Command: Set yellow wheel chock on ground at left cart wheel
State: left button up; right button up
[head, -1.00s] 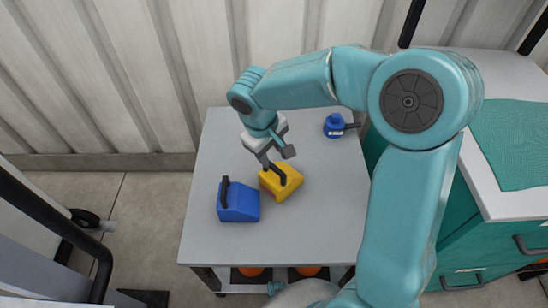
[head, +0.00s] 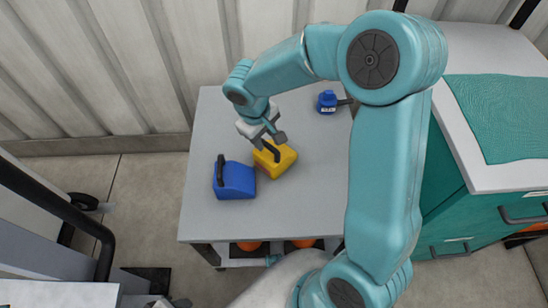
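The yellow wheel chock (head: 282,161) stands on the grey table in the head view, its black handle on top. My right gripper (head: 268,140) reaches down to it from behind. Its two dark fingers are apart, on either side of the handle's upper end. I see no firm contact. The left cart wheel is not clear; a dark wheel (head: 82,201) shows on the floor at the left, beside the grey cart. Of my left gripper, at most a small grey part (head: 178,302) shows at the bottom edge.
A blue chock (head: 236,182) with a black handle stands just left of the yellow one. A small blue bottle (head: 327,102) is at the back of the grey table (head: 215,222). A teal drawer cabinet (head: 460,215) stands at the right. Bare floor (head: 140,215) lies left of the table.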

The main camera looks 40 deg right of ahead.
aim_at(268, 145)
jog(key=f, duration=0.2)
jog(key=d+f+b, duration=0.1)
jog(key=f, duration=0.3)
jog(key=shift+w+d, duration=0.1)
jog(key=shift+d, duration=0.15)
jog(key=shift+c, duration=0.3)
grip_shut()
dwell(0.9)
